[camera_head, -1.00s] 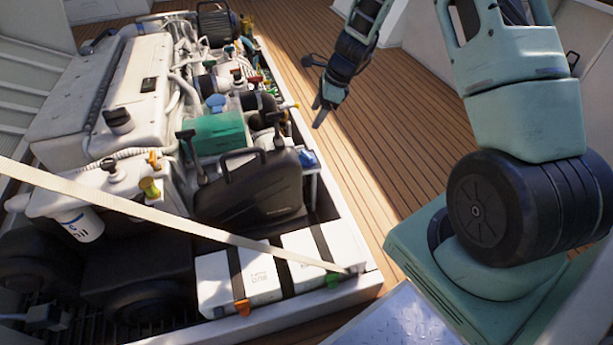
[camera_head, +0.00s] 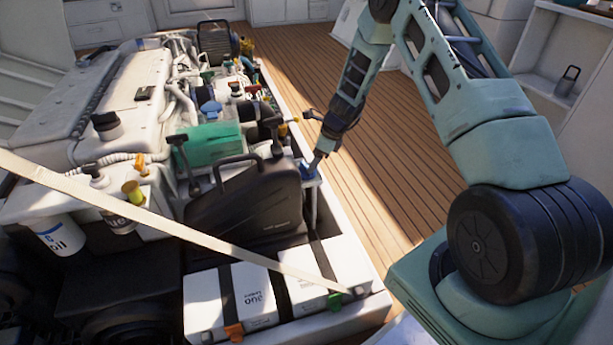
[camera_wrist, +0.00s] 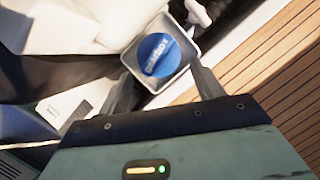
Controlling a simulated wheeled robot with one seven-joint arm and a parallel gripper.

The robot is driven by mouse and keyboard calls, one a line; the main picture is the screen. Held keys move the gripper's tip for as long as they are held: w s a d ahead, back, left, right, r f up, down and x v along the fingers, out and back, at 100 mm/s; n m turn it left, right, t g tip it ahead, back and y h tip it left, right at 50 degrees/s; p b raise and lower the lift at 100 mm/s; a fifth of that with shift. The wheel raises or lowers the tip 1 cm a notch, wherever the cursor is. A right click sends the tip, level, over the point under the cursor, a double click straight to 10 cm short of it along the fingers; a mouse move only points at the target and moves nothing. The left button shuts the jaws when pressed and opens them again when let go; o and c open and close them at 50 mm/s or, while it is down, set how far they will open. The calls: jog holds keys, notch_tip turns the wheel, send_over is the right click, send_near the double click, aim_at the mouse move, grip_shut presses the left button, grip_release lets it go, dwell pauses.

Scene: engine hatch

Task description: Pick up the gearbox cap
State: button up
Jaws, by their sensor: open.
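The gearbox cap (camera_wrist: 158,55) is a round blue disc with white lettering that reads as "gearbox". It lies in a small pale square tray (camera_wrist: 184,68) in the wrist view. In the head view a bit of blue, likely the cap (camera_head: 306,171), shows at the engine bay's right edge, partly hidden by my gripper (camera_head: 317,163). My gripper (camera_wrist: 165,76) is open and empty. In the wrist view its two fingers reach toward the near side of the tray, one on each side of the cap. I cannot tell whether they touch the tray.
A black jerrycan (camera_head: 245,208) stands left of my gripper. White battery boxes (camera_head: 240,297) and a slanting pale strap (camera_head: 150,222) are in front. A green box (camera_head: 212,143) and engine parts fill the bay. Wooden deck (camera_head: 385,190) is clear on the right.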

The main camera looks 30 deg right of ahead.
aim_at(308, 165)
jog(key=shift+b+x, duration=1.65)
jog(key=shift+x, duration=1.1)
jog(key=shift+a+r, duration=0.1)
jog(key=c, duration=0.7)
jog(key=shift+o, duration=0.2)
notch_tip(308, 165, up, 10)
jog(key=p, duration=0.5)
